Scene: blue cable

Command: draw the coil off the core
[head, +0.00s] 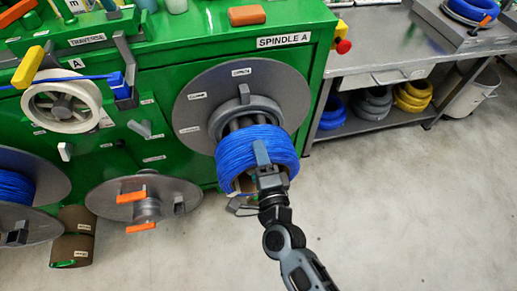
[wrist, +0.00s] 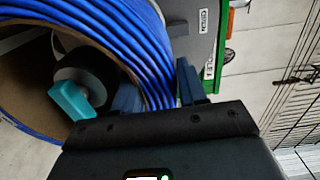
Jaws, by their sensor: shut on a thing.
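The blue coil (head: 250,152) is at the front of spindle A, out from the round grey flange plate (head: 205,108). Dark bars of the core (head: 246,121) show between the coil and a grey ring (head: 222,118) at the plate. My gripper (head: 262,158) is shut on the coil's wall at its front right. In the wrist view the blue windings (wrist: 150,45) pass between my two fingers (wrist: 156,88). The coil's brown inner side (wrist: 105,22) and a teal piece (wrist: 70,98) show inside its opening.
The green machine (head: 300,40) stands behind. A lower reel hub with orange handles (head: 140,205) sits to the left. A grey bench (head: 380,45) with blue, grey and yellow coils on its shelf (head: 412,95) is at right. Floor at front right is clear.

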